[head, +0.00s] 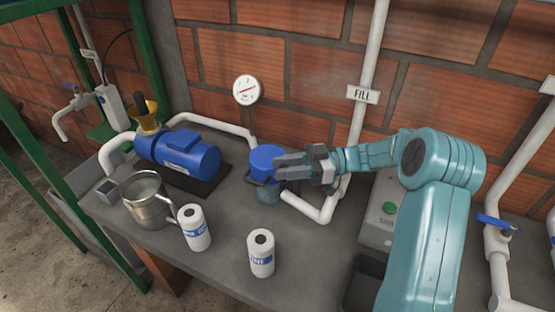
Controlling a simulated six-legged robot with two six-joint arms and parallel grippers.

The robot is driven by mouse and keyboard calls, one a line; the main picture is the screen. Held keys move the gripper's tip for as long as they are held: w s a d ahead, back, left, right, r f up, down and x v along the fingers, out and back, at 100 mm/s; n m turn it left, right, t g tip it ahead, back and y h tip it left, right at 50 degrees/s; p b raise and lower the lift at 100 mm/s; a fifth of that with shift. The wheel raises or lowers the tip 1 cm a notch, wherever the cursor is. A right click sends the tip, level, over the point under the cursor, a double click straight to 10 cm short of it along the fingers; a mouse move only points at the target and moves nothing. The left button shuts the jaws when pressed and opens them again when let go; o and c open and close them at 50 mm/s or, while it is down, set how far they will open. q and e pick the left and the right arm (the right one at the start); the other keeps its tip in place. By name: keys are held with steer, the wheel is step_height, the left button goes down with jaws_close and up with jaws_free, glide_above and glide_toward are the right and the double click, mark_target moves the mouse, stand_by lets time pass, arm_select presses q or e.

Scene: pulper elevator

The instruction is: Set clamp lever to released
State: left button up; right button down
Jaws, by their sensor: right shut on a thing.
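A small canister with a round blue lid (265,154) and a clear bluish bowl (267,196) stands on the grey bench beside the white pipe. A dark piece at the lid's rim, which looks like the clamp lever (254,182), shows at its lower left. My right gripper (279,168) reaches in from the right, level with the lid's right side. Its jaws are shut on the lever, and the fingers hide most of it and part of the canister. The lever's exact position is hard to tell. My left gripper is out of view.
A blue pump (180,152) and a metal jug (146,200) stand left on the bench (215,270). Two white bottles stand in front, one left (194,228) and one near the middle (261,253). A FILL pipe (371,60) rises behind my right gripper. A green-button box (380,215) is at right.

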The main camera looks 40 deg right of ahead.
steer(key=shift+s+d+n+g+y, duration=0.15)
steer(key=shift+s+n+g+y, duration=0.2)
steer(key=shift+g, duration=0.25)
steer(key=c, duration=0.9)
jaws_free()
